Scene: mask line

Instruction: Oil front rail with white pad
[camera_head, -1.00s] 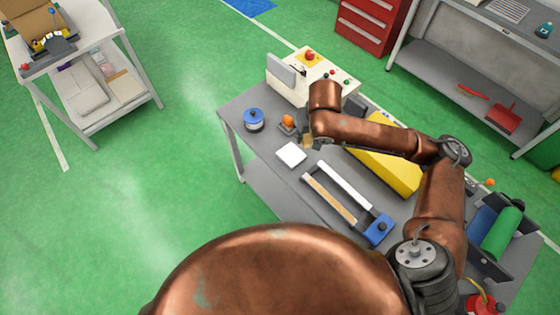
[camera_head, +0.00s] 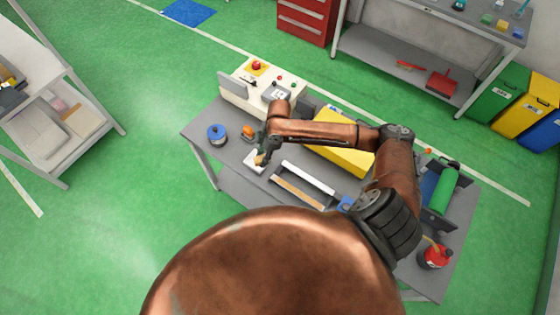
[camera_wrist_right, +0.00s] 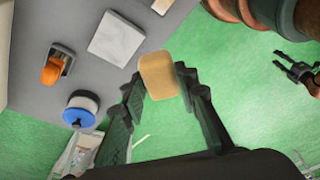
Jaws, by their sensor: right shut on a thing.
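My right gripper (camera_head: 261,157) is shut on a small tan block (camera_head: 259,160). In the wrist view the right gripper (camera_wrist_right: 160,85) has the tan block (camera_wrist_right: 159,75) between its fingertips. A flat white square pad (camera_head: 250,158) lies on the grey table, partly hidden by that gripper in the head view; the white pad (camera_wrist_right: 116,39) is apart from the fingers in the wrist view. A frame on the table has a white rail (camera_head: 308,177) at the back and a tan front rail (camera_head: 299,193). My left gripper (camera_wrist_right: 297,71) shows only in the wrist view, open and empty.
A blue-topped round container (camera_head: 217,134) and an orange item (camera_head: 248,131) stand at the table's left. A control box (camera_head: 240,90) and a yellow block (camera_head: 342,145) stand behind. A green roll (camera_head: 443,188) and a red can (camera_head: 435,257) are at the right.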

